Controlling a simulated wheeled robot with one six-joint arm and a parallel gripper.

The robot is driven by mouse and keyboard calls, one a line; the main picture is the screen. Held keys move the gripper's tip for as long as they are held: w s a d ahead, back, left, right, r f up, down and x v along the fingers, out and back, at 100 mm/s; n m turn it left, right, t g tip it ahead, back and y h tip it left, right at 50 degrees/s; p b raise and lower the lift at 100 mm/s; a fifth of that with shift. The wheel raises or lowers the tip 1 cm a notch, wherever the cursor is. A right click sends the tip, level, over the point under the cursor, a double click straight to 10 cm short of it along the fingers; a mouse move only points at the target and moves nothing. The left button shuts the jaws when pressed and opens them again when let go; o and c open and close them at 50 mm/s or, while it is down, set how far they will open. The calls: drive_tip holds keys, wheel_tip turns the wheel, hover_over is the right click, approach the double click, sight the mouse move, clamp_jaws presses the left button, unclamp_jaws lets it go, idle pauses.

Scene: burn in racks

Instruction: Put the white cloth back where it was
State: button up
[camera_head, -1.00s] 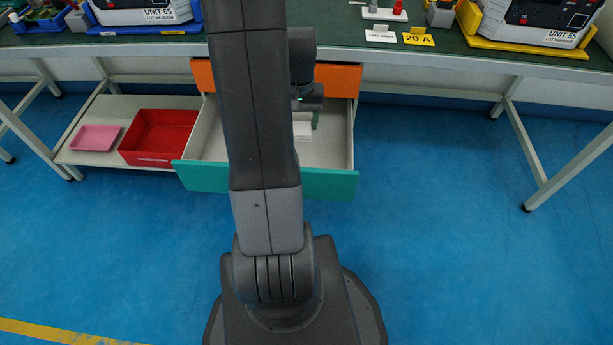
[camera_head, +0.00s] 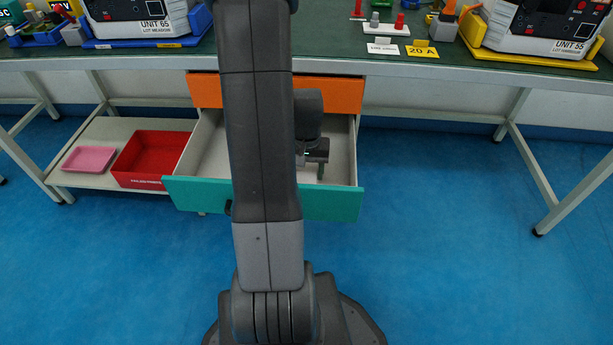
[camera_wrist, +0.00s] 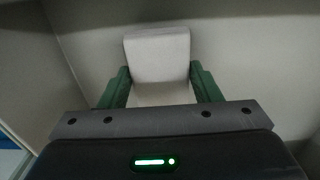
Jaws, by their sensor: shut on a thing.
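The white cloth (camera_wrist: 158,52) shows in the wrist view as a pale folded block between the two green fingers of my gripper (camera_wrist: 161,85). My gripper is shut on it. In the head view my gripper (camera_head: 316,170) is inside the open drawer with the teal front (camera_head: 330,204), on the drawer's right side, and the cloth is hidden there. The wrist view shows the drawer's pale floor (camera_wrist: 245,60) around the cloth. I cannot tell whether the cloth touches the floor.
An orange drawer front (camera_head: 340,95) is above the open drawer. A red bin (camera_head: 150,160) and a pink tray (camera_head: 89,159) stand on the low shelf to the left. The green bench top (camera_head: 330,45) holds test units and small parts. The blue floor to the right is clear.

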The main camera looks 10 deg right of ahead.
sight(306, 173)
drive_tip(key=shift+f, duration=0.7)
drive_tip(key=shift+f, duration=0.15)
drive_tip(key=o, duration=0.9)
drive_tip(key=shift+o, duration=0.2)
wheel_tip(306, 173, up, 12)
drive_tip(key=p, duration=0.4)
drive_tip(key=shift+r, duration=0.2)
